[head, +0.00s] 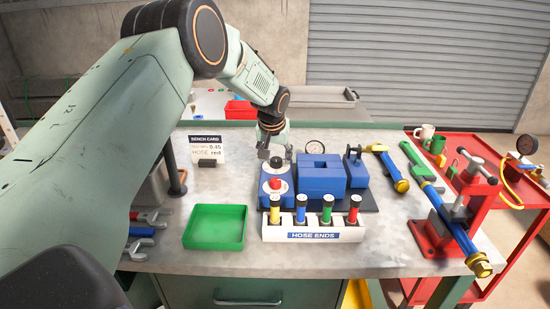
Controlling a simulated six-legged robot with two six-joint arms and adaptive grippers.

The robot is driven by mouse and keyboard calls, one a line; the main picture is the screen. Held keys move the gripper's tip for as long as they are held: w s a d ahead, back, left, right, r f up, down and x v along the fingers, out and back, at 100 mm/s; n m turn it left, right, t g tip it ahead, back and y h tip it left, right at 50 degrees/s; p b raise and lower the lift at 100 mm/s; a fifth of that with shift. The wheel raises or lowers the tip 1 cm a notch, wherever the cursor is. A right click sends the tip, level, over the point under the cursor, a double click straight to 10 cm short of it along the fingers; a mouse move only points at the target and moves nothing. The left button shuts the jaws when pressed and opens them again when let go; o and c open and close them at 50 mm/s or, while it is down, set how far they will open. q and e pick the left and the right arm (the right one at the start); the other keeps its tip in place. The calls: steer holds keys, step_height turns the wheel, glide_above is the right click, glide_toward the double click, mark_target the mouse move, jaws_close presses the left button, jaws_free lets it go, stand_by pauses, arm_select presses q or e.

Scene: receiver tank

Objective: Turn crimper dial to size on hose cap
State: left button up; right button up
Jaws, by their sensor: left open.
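The blue crimper (320,178) stands on a dark plate at the middle of the bench. Its control box (268,200) at the left carries a pale round dial with a red centre (275,184) and, behind it, a dark knob with red on it (276,162). My left gripper (275,153) is open, pointing down just over the rear knob; I cannot tell whether it touches. The white HOSE ENDS rack (313,236) in front holds hose ends with yellow, blue, green and red (353,208) colours. Size marks on the caps are too small to read. My right gripper is out of view.
A bench card (206,148) reads "HOSE red" and what looks like 8.45. A red vise (440,230) holds a blue hose at right. A gauge (315,147) stands behind the crimper.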

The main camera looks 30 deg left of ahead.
arm_select(q)
steer(key=shift+w+d+f, duration=0.15)
steer(key=shift+w+f, duration=0.05)
steer(key=shift+f, duration=0.05)
steer(key=shift+w+f, duration=0.25)
steer(key=shift+s+a+r, duration=0.1)
steer(key=shift+s+a, duration=0.05)
steer(key=shift+a, duration=0.05)
steer(key=shift+c, duration=1.1)
steer(key=shift+s+d+r, duration=0.1)
steer(key=shift+d+r, duration=0.05)
steer(key=c, duration=0.9)
